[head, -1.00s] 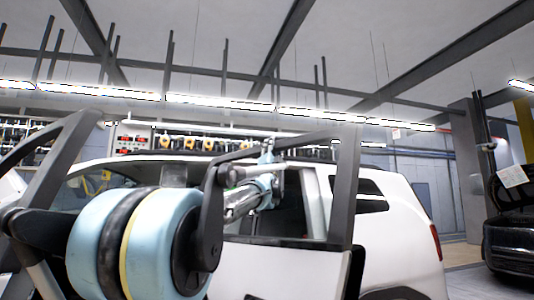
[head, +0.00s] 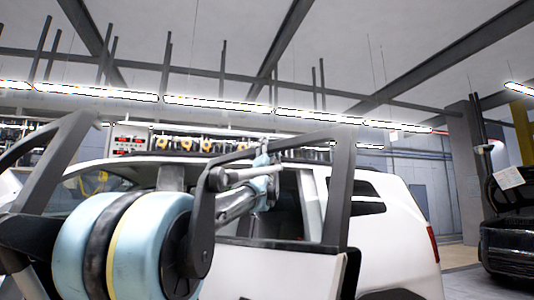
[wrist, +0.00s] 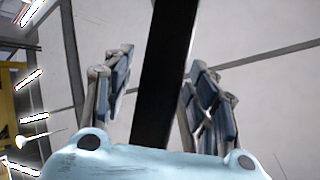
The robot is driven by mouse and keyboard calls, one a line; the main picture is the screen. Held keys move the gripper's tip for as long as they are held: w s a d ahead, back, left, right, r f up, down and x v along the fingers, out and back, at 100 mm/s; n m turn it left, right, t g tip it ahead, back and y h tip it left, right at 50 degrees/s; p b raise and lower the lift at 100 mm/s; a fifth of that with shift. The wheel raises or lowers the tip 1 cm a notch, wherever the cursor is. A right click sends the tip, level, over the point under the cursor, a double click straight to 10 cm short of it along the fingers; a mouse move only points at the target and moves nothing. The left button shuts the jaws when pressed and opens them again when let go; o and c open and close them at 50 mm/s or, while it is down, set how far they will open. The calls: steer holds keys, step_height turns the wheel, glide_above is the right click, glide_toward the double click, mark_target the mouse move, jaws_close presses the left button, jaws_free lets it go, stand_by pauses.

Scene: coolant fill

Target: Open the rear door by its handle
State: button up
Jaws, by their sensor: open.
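The rear door (head: 290,267) of the white car stands swung out from the body, with its dark window frame (head: 340,192) in front of the opening. My gripper (head: 264,165) shows small in the head view, near the top of that frame and partly behind my arm. In the wrist view my gripper (wrist: 155,80) is open, its blue-padded fingers apart on either side of a dark bar. That bar (wrist: 165,70) looks like part of the door frame; I cannot tell whether the fingers touch it. The door handle is not visible in either view.
The white car body (head: 398,230) fills the middle right. A dark vehicle (head: 510,235) stands at the right edge, with some floor between. A grey pillar (head: 464,175) and a wall rack (head: 190,143) are behind. My own arm blocks much of the lower left.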

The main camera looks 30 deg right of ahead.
steer(key=v, duration=1.2)
steer(key=shift+w, duration=0.15)
